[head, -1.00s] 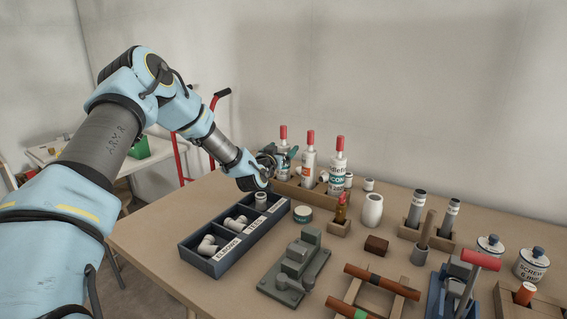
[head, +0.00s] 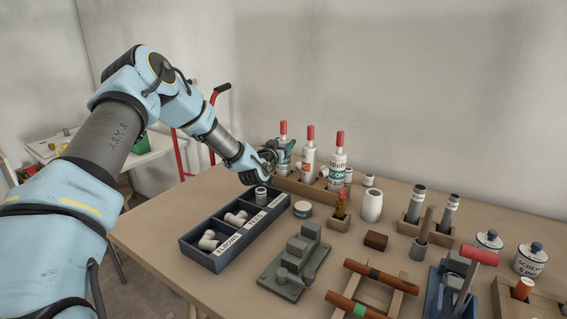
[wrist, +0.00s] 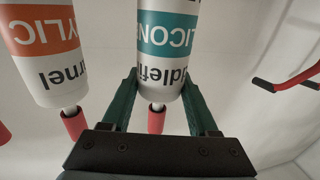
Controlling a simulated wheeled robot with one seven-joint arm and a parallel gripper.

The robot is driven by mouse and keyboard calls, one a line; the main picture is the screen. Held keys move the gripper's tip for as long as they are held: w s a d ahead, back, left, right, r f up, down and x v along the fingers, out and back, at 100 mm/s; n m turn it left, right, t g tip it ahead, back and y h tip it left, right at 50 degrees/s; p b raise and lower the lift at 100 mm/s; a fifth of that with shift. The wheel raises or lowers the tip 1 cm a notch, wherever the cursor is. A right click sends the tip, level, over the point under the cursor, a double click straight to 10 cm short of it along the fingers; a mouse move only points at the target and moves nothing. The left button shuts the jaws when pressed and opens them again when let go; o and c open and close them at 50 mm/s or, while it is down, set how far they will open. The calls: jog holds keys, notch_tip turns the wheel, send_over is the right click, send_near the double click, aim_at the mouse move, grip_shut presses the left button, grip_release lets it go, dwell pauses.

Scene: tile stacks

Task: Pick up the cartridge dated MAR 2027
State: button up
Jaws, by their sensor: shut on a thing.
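Three white cartridges with red caps stand in a row in a wooden rack (head: 306,190). My gripper (head: 282,157) is shut on the leftmost cartridge (head: 284,142), which stands upright at the rack's left end. In the wrist view this cartridge (wrist: 168,45) has a teal SILICONE band and sits between the two dark green fingers of my gripper (wrist: 166,95). The middle cartridge (head: 308,158) has an orange band; it also shows in the wrist view (wrist: 48,60), apart from the fingers. The right cartridge (head: 338,165) has a teal band. I can read no date on any of them.
A blue divided tray (head: 222,255) with pipe fittings lies in front of my gripper. A round tin (head: 302,209), a white jar (head: 372,206) and a grey vise (head: 293,268) stand to its right. A red hand truck (head: 183,155) stands beyond the table's left edge.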

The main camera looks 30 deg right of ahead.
grip_shut()
jog(key=shift+r, duration=0.1)
dwell(0.3)
